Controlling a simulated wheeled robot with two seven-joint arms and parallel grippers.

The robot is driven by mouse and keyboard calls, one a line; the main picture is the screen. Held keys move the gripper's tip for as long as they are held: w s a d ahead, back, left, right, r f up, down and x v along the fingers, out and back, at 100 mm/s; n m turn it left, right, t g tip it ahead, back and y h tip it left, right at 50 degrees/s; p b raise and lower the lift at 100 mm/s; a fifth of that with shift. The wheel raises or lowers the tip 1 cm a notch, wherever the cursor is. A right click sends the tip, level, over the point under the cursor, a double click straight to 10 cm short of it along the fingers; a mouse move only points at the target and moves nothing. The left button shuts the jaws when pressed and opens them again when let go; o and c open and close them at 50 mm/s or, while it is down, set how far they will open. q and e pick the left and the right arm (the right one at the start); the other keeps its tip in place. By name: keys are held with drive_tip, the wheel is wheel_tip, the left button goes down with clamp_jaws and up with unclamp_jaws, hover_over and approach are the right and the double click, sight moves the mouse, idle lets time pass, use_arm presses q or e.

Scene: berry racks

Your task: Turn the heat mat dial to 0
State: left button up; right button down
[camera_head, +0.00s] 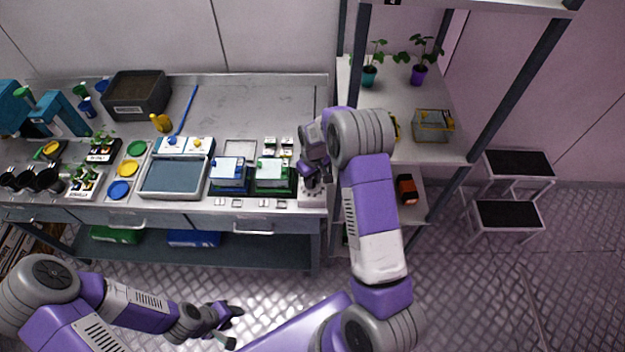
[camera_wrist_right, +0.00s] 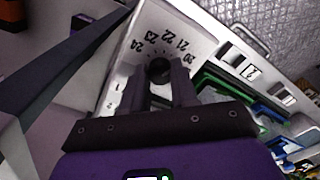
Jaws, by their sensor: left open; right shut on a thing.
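The heat mat dial is a dark round knob (camera_wrist_right: 159,69) on a white panel (camera_wrist_right: 128,62) printed with numbers from 20 to 24, seen in the right wrist view. My right gripper (camera_wrist_right: 163,82) is shut on the knob, one finger on each side. The knob's pointer is hidden or too dark to read. In the head view the white dial box (camera_head: 312,198) sits at the bench's right front corner, and my right gripper (camera_head: 315,178) covers the knob. My left gripper (camera_head: 232,316) is open and empty, low in front of the bench.
Left of the dial box stand green and blue trays (camera_head: 272,189) with pale blocks. A grey-blue tray (camera_head: 172,176) lies further left. A shelf rack (camera_head: 435,150) with potted plants stands close on the right. A step stool (camera_head: 505,215) stands beyond it.

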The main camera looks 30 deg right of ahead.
drive_tip(key=m+b, duration=0.1)
drive_tip(key=m, duration=0.1)
drive_tip(key=shift+m, duration=0.4)
drive_tip(key=m, duration=0.2)
drive_tip(key=shift+m, duration=0.3)
drive_tip(key=m, duration=0.4)
drive_tip(key=shift+a+m, duration=0.1)
drive_tip(key=shift+m, duration=0.6)
drive_tip(key=c, duration=0.9)
unclamp_jaws()
drive_tip(key=shift+o, duration=0.2)
drive_tip(key=shift+r, duration=0.15)
